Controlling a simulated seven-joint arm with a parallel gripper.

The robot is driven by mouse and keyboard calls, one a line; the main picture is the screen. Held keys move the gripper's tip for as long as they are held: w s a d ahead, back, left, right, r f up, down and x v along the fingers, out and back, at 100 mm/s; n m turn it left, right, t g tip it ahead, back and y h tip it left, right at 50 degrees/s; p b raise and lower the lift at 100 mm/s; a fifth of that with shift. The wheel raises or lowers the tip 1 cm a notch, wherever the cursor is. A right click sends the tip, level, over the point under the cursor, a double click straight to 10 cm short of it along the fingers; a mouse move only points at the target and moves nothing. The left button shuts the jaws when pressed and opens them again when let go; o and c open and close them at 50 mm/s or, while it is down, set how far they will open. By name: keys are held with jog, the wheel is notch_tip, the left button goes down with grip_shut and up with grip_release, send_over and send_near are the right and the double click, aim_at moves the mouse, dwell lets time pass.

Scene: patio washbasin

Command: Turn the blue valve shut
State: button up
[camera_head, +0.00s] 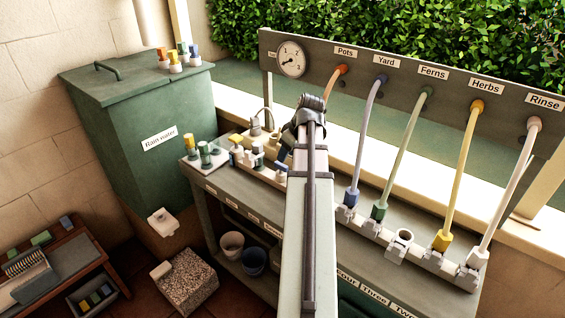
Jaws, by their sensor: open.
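A blue fitting (351,197) stands in the row of grey sockets on the bench, at the lower end of the lilac hose (368,130) from the Yard outlet. It is right of my arm. A smaller blue-topped piece (281,168) is among the small parts left of my arm. I cannot tell which blue part is the valve or how far it is turned. My dark gripper (286,148) is beyond the end of my arm, over the back of the bench near these small parts. Its fingers are mostly hidden by the wrist, and I see nothing held.
A grey panel (456,88) with a gauge (291,59) and labelled hose outlets stands behind the bench. Green, yellow and white hose ends and an open socket (400,240) are at right. A green rain water tank (150,130) stands left.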

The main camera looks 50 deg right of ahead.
aim_at(282, 165)
jog(key=shift+x, duration=2.8)
grip_shut()
